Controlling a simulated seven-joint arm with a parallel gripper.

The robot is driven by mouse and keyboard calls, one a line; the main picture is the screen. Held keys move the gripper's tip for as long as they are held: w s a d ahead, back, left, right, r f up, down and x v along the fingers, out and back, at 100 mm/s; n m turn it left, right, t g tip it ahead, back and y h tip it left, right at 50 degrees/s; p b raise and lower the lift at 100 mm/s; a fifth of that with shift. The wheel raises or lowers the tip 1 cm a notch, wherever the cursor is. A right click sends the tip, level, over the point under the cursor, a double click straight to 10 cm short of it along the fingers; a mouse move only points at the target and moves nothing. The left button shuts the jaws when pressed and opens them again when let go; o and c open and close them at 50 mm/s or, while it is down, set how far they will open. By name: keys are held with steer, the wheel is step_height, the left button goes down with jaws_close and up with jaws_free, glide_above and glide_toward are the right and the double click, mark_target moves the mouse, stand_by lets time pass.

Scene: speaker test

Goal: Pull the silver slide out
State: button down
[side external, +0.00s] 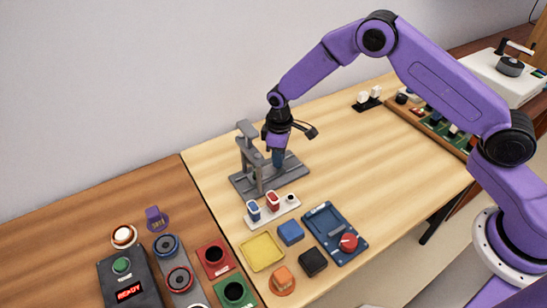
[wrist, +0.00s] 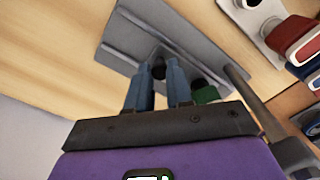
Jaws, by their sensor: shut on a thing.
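A grey metal fixture (side external: 240,183) stands on the light wood table, with a flat grooved base and an upright frame at its left. My gripper (side external: 278,160) points down over the base, right of the upright. In the wrist view, my blue fingers (wrist: 159,78) are shut on a small dark knob (wrist: 158,71) against the grey base plate (wrist: 125,32). I cannot tell clearly which part of the fixture is the silver slide. The fingers hide part of the knob and of what lies below it.
A white rack (side external: 284,213) with blue and red pieces stands in front of the fixture. A yellow tray (side external: 262,252), a blue block (side external: 291,233) and a blue tray (side external: 322,218) with a red knob are nearer. The table right of the fixture is clear.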

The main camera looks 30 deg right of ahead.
steer(key=d, duration=0.6)
steer(key=shift+d, duration=0.15)
steer(key=c, duration=1)
jaws_free()
steer(key=shift+r, duration=0.6)
step_height(320, 180, up, 16)
steer(key=shift+r, duration=0.15)
